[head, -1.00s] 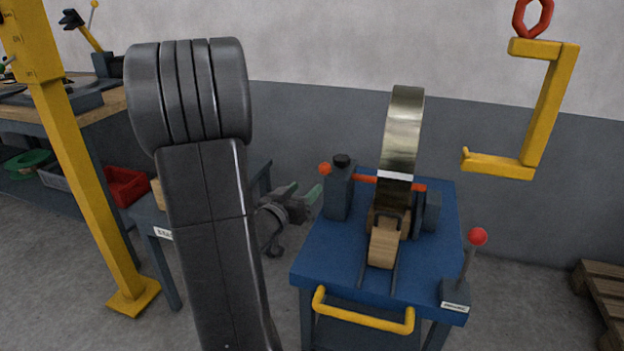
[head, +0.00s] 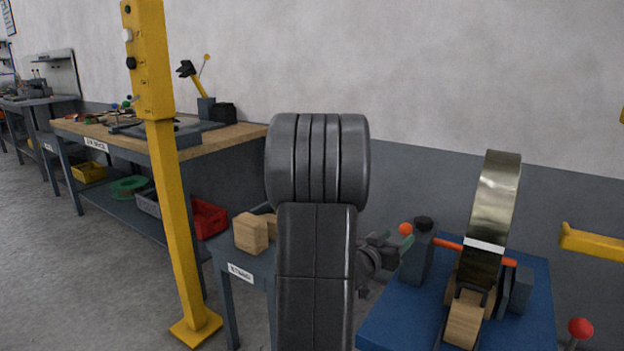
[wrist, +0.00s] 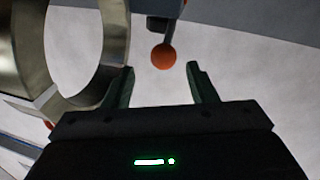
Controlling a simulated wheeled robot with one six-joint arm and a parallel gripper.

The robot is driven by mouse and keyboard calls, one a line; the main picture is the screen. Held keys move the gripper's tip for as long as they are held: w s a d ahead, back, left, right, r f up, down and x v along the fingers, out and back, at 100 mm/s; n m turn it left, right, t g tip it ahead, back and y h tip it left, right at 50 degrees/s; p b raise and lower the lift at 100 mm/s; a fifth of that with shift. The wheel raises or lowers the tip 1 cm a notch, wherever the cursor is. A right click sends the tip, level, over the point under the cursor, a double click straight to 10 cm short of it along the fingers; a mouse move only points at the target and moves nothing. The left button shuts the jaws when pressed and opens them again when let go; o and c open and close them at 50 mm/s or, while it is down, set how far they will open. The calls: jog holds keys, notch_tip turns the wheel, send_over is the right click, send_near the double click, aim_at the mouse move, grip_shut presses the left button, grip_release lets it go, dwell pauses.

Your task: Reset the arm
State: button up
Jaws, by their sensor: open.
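My gripper (wrist: 162,82) shows in the wrist view with its two green-tipped fingers spread apart and nothing between them. An orange ball knob (wrist: 163,56) appears beyond the fingertips, apart from them. In the head view my arm stands upright in the middle and hides part of the scene behind it. The gripper (head: 400,243) is partly visible to the right of the arm, close to the blue cart. A metal coil (head: 495,200) with a white band stands upright on the blue cart (head: 390,318), in a wooden cradle. The coil also shows at the left of the wrist view (wrist: 82,45).
A yellow post (head: 172,200) stands left of my arm. A small table with wooden blocks (head: 251,232) is partly hidden behind the arm. A long workbench (head: 220,146) runs along the wall. A yellow hook (head: 595,244) hangs at right. Floor at the left is clear.

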aim_at(402, 231)
jog(key=b+x, duration=0.1)
jog(key=x, duration=0.5)
jog(key=shift+w+d, duration=0.2)
jog(key=shift+w, duration=0.05)
jog(key=shift+w+a, duration=0.15)
jog(key=shift+a, duration=0.15)
